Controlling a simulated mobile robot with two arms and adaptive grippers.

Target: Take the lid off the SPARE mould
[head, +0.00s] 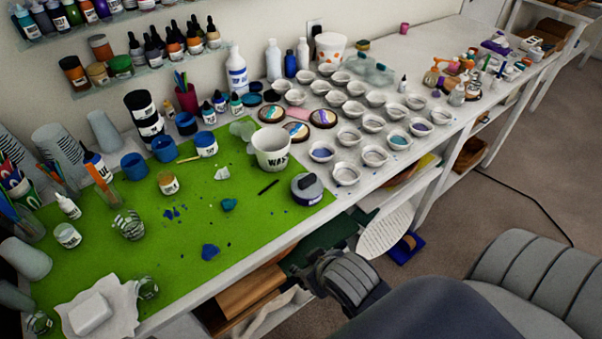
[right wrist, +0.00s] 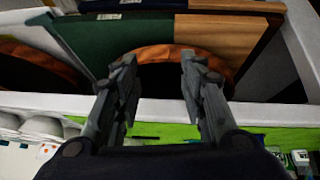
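No label reading SPARE is legible in either view. A round, dark grey-blue lidded pot (head: 307,190) with a dark knob on top stands at the right edge of the green mat; I cannot tell whether it is the SPARE mould. My right gripper (head: 318,272) is in front of the bench, below the worktop's edge and apart from the pot. In the right wrist view its two fingers (right wrist: 158,75) are spread with nothing between them. They point at the boards under the bench. My left gripper is not in view.
The green mat (head: 190,222) carries a white WAX tub (head: 271,152), blue jars and scattered blue pieces. Several small white bowls (head: 346,174) crowd the bench right of the pot. Boards (right wrist: 215,40) stand on the shelf below.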

